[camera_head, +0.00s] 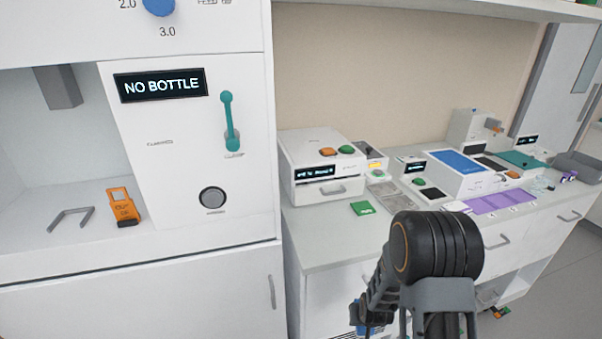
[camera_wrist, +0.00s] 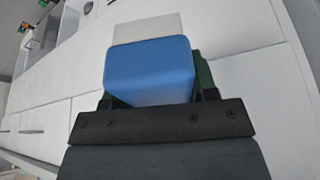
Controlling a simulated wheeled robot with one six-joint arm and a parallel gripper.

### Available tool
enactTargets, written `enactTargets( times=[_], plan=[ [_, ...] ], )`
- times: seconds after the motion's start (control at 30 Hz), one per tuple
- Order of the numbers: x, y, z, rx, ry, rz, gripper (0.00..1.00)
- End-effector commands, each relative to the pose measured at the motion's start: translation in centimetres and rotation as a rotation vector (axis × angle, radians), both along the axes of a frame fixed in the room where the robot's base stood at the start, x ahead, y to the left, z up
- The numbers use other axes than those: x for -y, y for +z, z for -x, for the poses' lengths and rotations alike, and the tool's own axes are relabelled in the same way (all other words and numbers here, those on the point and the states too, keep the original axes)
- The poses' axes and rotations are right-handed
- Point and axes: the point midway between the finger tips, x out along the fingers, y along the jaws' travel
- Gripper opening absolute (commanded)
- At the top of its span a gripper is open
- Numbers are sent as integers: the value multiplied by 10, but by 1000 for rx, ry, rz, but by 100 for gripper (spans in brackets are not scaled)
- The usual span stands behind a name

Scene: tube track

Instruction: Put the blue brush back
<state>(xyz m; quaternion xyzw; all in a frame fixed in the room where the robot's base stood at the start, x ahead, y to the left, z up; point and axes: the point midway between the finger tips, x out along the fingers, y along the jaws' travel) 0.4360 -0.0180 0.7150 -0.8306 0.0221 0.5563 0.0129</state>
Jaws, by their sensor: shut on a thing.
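The blue brush (camera_wrist: 150,68) fills the middle of the wrist view, a blue block with a pale grey part beyond it. My gripper (camera_wrist: 158,92) is shut on it, with dark green fingers at its two sides. In the head view a small piece of blue (camera_head: 354,311) shows low beside my arm, below the counter top. My arm hides most of the gripper and brush there. No place marked for the brush can be made out.
A white counter (camera_head: 322,245) runs to the right with several devices, a green block (camera_head: 362,208) and a purple mat (camera_head: 502,200). At left a tall white machine (camera_head: 170,140) reads "NO BOTTLE". An orange device (camera_head: 122,207) stands in its bay.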

Motion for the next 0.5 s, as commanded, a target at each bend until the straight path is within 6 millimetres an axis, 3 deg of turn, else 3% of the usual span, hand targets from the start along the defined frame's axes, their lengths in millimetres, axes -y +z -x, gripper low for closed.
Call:
enactTargets(
  times=[0.03, 0.2, 0.5],
  plan=[
    [-4, 19, -3, 4, 11, 0, 24],
    [-13, 43, -9, 3, 36, 0, 24],
    [-19, 50, -10, 1, 50, 0, 24]
  ],
)
